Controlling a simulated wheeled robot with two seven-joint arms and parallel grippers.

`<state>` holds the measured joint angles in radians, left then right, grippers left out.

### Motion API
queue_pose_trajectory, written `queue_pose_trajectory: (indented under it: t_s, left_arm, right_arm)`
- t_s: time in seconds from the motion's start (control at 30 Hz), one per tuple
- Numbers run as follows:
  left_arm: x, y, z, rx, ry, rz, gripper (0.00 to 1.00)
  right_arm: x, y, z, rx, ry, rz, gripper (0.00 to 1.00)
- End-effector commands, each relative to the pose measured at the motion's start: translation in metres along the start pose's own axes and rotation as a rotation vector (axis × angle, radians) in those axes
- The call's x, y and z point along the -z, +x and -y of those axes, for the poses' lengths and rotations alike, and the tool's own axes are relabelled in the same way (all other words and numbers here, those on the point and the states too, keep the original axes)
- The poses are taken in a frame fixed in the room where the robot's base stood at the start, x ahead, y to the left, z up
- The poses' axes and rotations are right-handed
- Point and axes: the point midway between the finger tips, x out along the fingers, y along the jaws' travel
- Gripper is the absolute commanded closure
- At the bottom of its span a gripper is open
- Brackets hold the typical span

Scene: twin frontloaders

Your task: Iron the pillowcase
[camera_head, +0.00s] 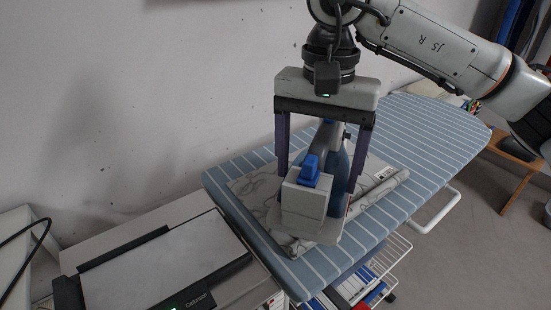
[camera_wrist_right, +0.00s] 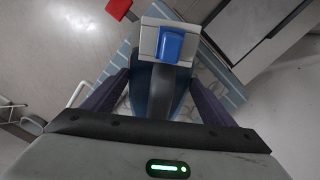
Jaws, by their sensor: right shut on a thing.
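The pillowcase (camera_head: 262,197), pale grey with a dark line pattern, lies on the blue striped ironing board (camera_head: 447,137). Its right part looks folded or rolled into a ridge (camera_head: 382,190). The iron (camera_head: 305,200), with a light grey body and blue parts, is over the pillowcase. I cannot tell if its sole touches the cloth. My right gripper (camera_head: 318,180) reaches down from above, its two purple fingers on either side of the iron's handle. In the right wrist view the iron (camera_wrist_right: 165,45) is between the fingers. My left gripper is out of view.
A white and black appliance marked with lettering (camera_head: 170,262) stands at the board's near left end. A wire rack (camera_head: 385,262) with coloured items is under the board. A wooden stool or table (camera_head: 520,175) stands at the right. A wall runs behind the board. The board's right part is clear.

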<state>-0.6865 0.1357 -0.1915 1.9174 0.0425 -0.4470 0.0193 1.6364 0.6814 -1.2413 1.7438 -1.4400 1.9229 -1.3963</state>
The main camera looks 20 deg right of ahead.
Motion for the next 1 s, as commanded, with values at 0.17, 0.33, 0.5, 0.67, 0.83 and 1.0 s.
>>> queue_pose_trajectory:
  t_s: [0.17,0.33,0.5,0.67,0.83,1.0]
  left_arm:
    - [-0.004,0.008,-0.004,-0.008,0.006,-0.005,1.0]
    - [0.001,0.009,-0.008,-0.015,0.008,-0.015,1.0]
    - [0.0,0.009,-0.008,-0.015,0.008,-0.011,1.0]
    - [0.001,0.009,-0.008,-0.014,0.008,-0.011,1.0]
    - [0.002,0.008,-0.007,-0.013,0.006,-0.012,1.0]
    - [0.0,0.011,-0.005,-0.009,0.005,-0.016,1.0]
  right_arm:
    - [0.004,0.003,0.033,0.005,0.278,-0.006,0.53]
    - [0.006,0.003,0.05,0.004,0.456,-0.012,0.53]
    - [0.007,0.003,0.055,0.005,0.515,-0.015,0.53]
    - [0.007,0.003,0.055,0.005,0.516,-0.014,0.53]
    - [0.006,0.002,0.055,0.003,0.513,-0.017,0.53]
    - [0.006,0.009,0.055,-0.002,0.511,-0.022,0.53]
